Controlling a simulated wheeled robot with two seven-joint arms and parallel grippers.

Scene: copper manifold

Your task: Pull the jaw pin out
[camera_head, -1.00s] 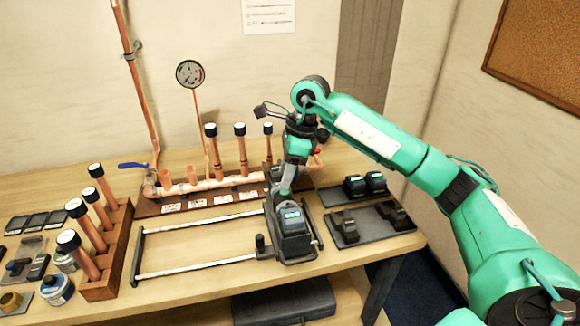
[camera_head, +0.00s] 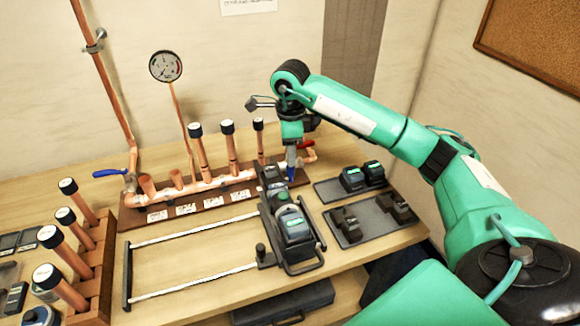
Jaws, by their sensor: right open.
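The press tool (camera_head: 294,228) is dark with a lit green display and lies on the bench at the right end of a frame of two pale rods. Its dark head (camera_head: 271,179) points toward the copper manifold (camera_head: 205,189). I cannot make out the jaw pin clearly at this size. My right gripper (camera_head: 291,176) points down just right of the tool's head, with a small blue part at its tip. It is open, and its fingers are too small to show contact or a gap. My left gripper is not in view.
A dark mat (camera_head: 372,232) with two black jaw pieces lies right of the tool, and a tray (camera_head: 330,190) with two batteries lies behind it. A wooden rack (camera_head: 98,290) of capped copper pipes stands at the left. Bare bench shows between the rods.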

